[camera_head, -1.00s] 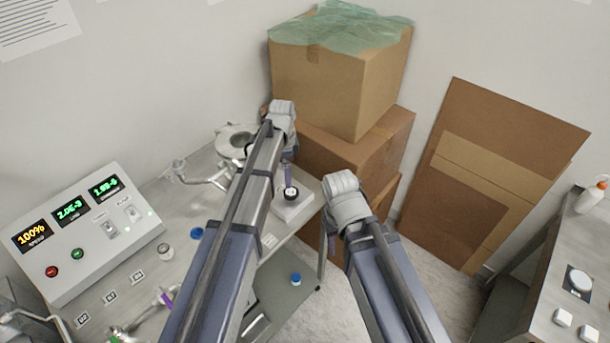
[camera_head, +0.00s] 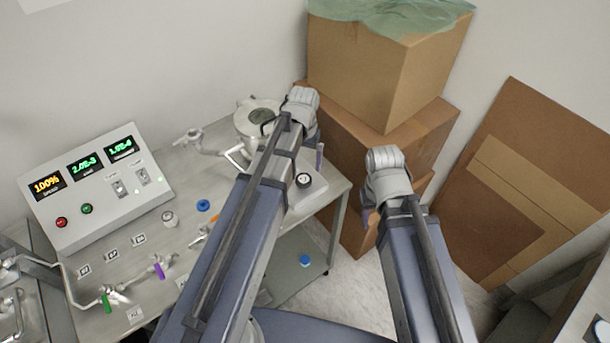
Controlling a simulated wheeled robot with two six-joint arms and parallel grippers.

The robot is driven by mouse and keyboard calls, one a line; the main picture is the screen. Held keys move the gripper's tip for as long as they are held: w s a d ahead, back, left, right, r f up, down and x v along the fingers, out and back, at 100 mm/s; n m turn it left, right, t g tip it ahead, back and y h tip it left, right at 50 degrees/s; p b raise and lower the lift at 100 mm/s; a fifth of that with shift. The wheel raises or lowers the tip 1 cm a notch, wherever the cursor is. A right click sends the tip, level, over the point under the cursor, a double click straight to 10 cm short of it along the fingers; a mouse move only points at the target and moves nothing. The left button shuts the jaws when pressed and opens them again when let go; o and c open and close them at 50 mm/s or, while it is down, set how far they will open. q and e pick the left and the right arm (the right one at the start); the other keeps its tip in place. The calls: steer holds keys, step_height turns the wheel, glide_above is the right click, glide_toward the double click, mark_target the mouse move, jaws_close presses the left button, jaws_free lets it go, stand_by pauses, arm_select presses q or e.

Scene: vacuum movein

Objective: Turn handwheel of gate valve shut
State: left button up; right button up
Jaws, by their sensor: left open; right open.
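My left gripper (camera_head: 318,157) is at the far right end of the bench. It shows mostly from behind its wrist, with its fingers largely hidden; it is open and seems to hold nothing. My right gripper (camera_head: 368,213) is open and empty, in the air right of the bench and in front of the boxes. A round steel flanged vessel (camera_head: 254,108) stands at the bench's back, just left of my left wrist. A pale valve-like fitting (camera_head: 190,139) is left of it. I cannot clearly make out which part is the gate valve's handwheel; my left arm covers part of this area.
A control box (camera_head: 95,190) with lit displays sits on the metal bench (camera_head: 185,172). A dial (camera_head: 304,181) on a white block is near the right edge. Stacked cartons (camera_head: 375,80) stand behind, and flat cardboard (camera_head: 510,190) leans on the wall at right.

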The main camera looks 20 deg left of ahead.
mark_target(304, 179)
arm_select(q)
step_height(304, 179, down, 8)
steer(key=b, duration=0.7)
steer(key=shift+r, duration=0.25)
steer(key=shift+c, duration=0.3)
steer(key=c, duration=1.3)
